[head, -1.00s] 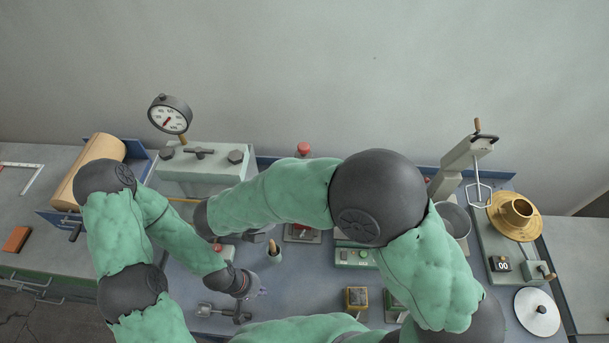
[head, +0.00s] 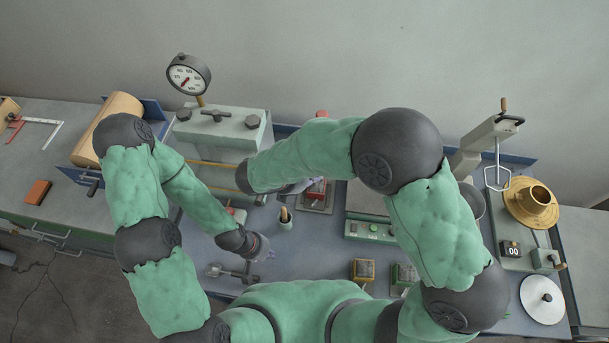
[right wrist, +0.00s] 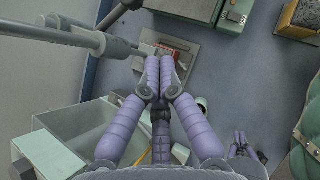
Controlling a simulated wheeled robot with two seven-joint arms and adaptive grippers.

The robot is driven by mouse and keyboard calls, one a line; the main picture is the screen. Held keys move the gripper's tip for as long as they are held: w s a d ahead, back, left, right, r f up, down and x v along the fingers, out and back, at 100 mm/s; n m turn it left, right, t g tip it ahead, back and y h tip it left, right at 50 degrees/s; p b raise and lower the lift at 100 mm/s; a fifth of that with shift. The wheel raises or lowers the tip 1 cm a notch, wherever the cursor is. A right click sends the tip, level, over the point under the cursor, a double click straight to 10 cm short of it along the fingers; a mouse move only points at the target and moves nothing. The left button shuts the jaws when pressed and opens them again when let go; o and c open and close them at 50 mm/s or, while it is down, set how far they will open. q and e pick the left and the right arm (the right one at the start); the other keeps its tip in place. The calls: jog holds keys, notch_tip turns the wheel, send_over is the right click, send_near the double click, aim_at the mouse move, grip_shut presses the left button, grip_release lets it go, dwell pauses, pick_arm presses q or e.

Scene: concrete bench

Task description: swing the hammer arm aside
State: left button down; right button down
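The hammer device stands mid-bench. In the head view its red top knob (head: 322,113) shows just above my right forearm, and its base plate (head: 317,196) with a red part shows below. My forearm hides its middle. In the right wrist view grey bars, apparently the hammer arm (right wrist: 75,38), cross the upper left above the plate (right wrist: 180,62). My right gripper (head: 297,187) is near the plate's left side. Its purple fingertips (right wrist: 160,62) are together, with nothing visible between them, apart from the bars. My left gripper (head: 265,247) hovers low over the bench; its finger opening is unclear.
A grey-green box machine with a dial gauge (head: 188,74) stands to the left. A small cup with a brush (head: 285,220) is close below my right gripper. A green control box (head: 368,230) is right of the plate. A mixer (head: 484,140) stands further right.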

jog(key=w+d+f, duration=0.2)
jog(key=w+d, duration=0.1)
jog(key=d, duration=0.2)
jog(key=shift+w+f, duration=0.25)
jog(key=shift+f, duration=0.05)
